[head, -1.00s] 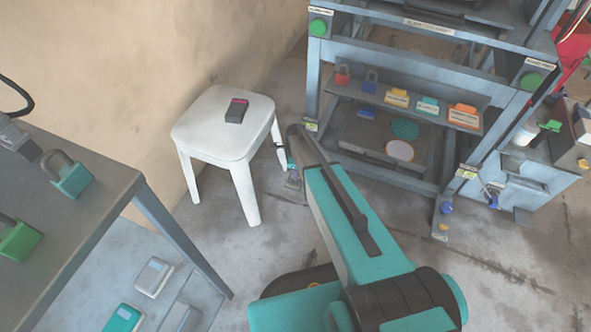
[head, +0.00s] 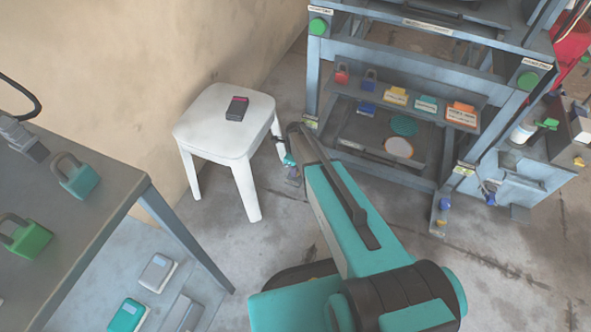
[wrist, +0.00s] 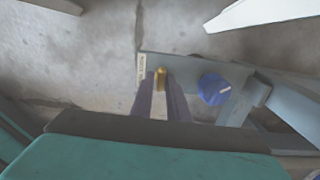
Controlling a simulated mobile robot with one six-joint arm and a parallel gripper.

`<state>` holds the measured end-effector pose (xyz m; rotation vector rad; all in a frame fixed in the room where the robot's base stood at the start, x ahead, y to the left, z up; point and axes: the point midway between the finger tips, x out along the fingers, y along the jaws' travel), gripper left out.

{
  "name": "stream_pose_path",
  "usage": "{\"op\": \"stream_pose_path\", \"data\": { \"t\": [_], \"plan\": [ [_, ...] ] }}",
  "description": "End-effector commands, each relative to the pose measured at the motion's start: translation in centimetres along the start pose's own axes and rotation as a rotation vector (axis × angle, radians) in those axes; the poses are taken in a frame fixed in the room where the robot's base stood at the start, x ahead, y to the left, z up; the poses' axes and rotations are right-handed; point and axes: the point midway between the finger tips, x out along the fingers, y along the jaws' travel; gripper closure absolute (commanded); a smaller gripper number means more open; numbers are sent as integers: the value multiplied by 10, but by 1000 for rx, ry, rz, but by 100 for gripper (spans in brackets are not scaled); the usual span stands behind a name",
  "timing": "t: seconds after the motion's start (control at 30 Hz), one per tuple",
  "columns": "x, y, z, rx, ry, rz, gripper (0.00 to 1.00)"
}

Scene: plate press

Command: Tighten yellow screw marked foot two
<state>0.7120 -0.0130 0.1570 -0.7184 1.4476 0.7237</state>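The yellow screw (wrist: 161,77) shows in the wrist view on a grey foot plate (wrist: 190,67) of the press. A pale label (wrist: 141,67), too blurred to read, lies at the plate's left end. My gripper (wrist: 161,82) has its two dark fingers on either side of the screw, close to it. I cannot tell whether they touch it. In the head view my gripper (head: 290,163) is low between the stool and the press, and my arm hides the screw there. Another yellow screw (head: 440,223) sits on the press's right foot.
A blue knob (wrist: 214,89) stands close to the right of my fingers. The white stool (head: 222,130) with a dark handheld device (head: 237,108) is left of my gripper. The press (head: 400,60) has a shelf of padlocks and tags. A grey table (head: 90,220) is at left.

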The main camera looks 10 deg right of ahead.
Motion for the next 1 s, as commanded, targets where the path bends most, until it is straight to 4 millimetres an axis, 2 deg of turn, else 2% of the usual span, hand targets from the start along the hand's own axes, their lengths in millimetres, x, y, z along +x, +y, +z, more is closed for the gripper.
{"op": "stream_pose_path", "data": {
  "t": [0.07,0.37,0.57,0.77,1.0],
  "plan": [
    [0,0,0,-1,0,-1,73],
    [-1,-1,0,-3,1,-2,73],
    [-9,-1,-1,-3,1,-3,73],
    [-32,0,-1,-3,1,-3,73],
    [-71,0,-1,-3,0,-3,73]
  ]
}}
